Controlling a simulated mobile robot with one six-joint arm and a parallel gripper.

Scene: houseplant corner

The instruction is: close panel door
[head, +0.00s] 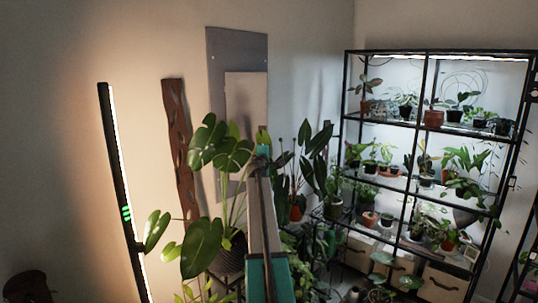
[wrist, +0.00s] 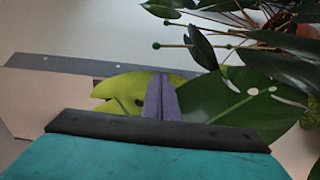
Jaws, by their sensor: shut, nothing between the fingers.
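A grey wall panel (head: 228,50) hangs on the back wall in the head view, with a paler beige door (head: 246,92) on its lower right part. My arm and plant leaves hide the door's lower part. In the wrist view the panel's grey edge (wrist: 65,64) and the beige door (wrist: 40,98) show at left. I cannot tell how far the door stands from its frame. My gripper (head: 262,150) is in front of the panel's lower right side; in the wrist view its fingers (wrist: 161,82) are together and empty, to the right of the door.
A large-leaved potted plant (head: 222,145) stands left of my arm, and another plant (head: 300,170) stands to the right. Their leaves crowd the gripper. A black shelf rack (head: 425,130) full of pots is at right. A light bar (head: 122,190) and wooden plank (head: 178,140) are at left.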

